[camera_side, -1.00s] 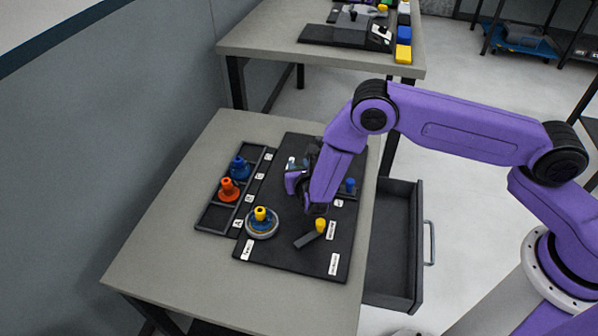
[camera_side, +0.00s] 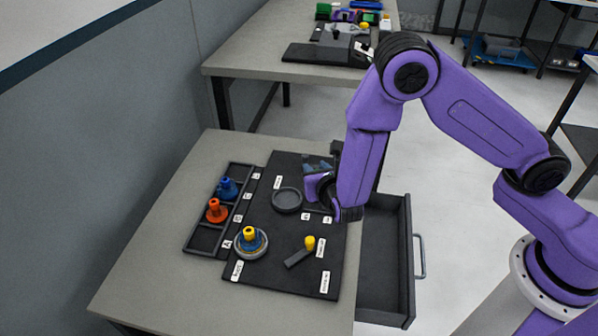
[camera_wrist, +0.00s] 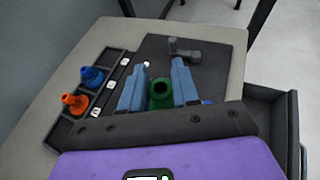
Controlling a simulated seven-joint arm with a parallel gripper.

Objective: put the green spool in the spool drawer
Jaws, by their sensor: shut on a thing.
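The green spool (camera_wrist: 161,94) stands between the two blue-grey fingers of my gripper (camera_wrist: 158,84) in the wrist view; the gripper is shut on it. In the side view my gripper (camera_side: 322,190) is over the right part of the dark board, and I cannot make out the spool there. The drawer (camera_side: 408,262) is pulled out at the right of the table, and its visible floor looks empty. Its edge also shows at the right of the wrist view (camera_wrist: 291,120). My gripper is left of the drawer.
A tray (camera_side: 205,240) at the left holds a blue spool (camera_side: 227,188) and an orange spool (camera_side: 214,211). A yellow-topped blue spool (camera_side: 251,238) sits on a round holder. An empty ring holder (camera_side: 287,200) and a yellow-knobbed lever (camera_side: 299,256) are on the board (camera_side: 265,280).

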